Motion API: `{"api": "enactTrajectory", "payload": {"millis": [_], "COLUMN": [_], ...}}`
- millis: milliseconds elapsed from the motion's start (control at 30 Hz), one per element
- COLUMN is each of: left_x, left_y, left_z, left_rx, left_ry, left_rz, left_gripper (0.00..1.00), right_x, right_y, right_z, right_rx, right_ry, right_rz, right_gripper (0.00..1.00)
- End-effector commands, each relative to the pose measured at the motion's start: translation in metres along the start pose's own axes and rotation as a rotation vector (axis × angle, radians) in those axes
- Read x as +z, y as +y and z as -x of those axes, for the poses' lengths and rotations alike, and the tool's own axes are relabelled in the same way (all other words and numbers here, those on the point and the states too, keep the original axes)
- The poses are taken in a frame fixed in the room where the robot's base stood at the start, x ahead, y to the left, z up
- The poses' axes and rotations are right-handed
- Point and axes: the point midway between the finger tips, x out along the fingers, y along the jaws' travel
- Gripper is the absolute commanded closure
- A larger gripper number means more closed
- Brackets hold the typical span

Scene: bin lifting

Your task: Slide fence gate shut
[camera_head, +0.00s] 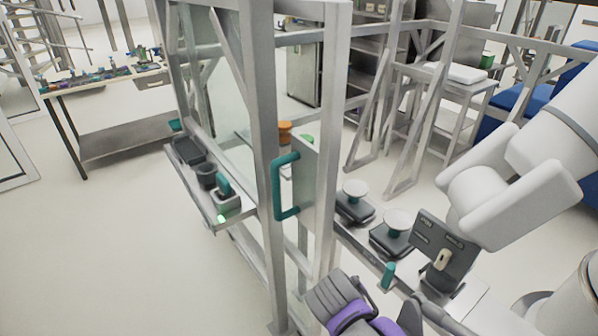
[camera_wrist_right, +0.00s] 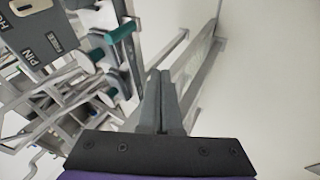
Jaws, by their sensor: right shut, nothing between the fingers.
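The fence gate has a clear panel in a grey metal frame (camera_head: 264,130), near the middle of the head view. A teal D-shaped handle (camera_head: 282,188) stands upright on it. I cannot tell how wide the gate's opening is. My right gripper's grey and purple body shows at the bottom of the head view, below and right of the handle and apart from it. In the right wrist view, its grey fingers (camera_wrist_right: 160,92) are together and empty. Teal parts (camera_wrist_right: 121,31) show there at the upper left; I cannot tell whether they belong to the handle. My left gripper is not in view.
A ledge with scales (camera_head: 397,232) and a dark sign panel (camera_head: 443,252) lies right of the gate, near my right arm. Another shelf (camera_head: 190,180) with small devices is on the left. A workbench (camera_head: 110,75) stands farther back. The floor at left is clear.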

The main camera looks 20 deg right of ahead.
Motion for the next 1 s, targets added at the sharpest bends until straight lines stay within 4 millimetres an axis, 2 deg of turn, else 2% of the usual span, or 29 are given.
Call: {"api": "enactTrajectory", "payload": {"millis": [33, 133, 233, 300, 400, 500, 600, 733, 867, 1000], "left_x": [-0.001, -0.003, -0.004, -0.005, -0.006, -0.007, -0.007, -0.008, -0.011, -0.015], "left_y": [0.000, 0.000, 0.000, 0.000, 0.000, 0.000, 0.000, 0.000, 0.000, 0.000], "left_z": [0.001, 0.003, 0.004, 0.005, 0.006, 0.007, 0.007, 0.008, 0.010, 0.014], "left_rx": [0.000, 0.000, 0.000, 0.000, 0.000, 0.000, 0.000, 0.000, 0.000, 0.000], "left_ry": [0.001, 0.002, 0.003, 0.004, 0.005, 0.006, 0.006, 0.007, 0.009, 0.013], "left_rz": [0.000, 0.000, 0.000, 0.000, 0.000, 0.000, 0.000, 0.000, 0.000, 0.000], "left_gripper": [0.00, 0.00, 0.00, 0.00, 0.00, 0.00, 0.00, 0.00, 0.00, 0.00], "right_x": [-0.029, -0.082, -0.140, -0.179, -0.226, -0.258, -0.276, -0.285, -0.289, -0.298], "right_y": [0.011, 0.031, 0.042, 0.043, 0.037, 0.028, 0.020, 0.021, 0.034, 0.056], "right_z": [0.001, 0.005, 0.016, 0.027, 0.045, 0.061, 0.071, 0.075, 0.067, 0.051], "right_rx": [0.077, 0.258, 0.448, 0.579, 0.744, 0.867, 0.942, 0.979, 0.980, 0.979], "right_ry": [0.000, 0.003, 0.022, 0.045, 0.081, 0.115, 0.138, 0.147, 0.145, 0.144], "right_rz": [0.066, 0.184, 0.282, 0.336, 0.388, 0.417, 0.430, 0.434, 0.433, 0.432], "right_gripper": [1.00, 1.00, 1.00, 1.00, 1.00, 1.00, 1.00, 1.00, 1.00, 1.00]}}
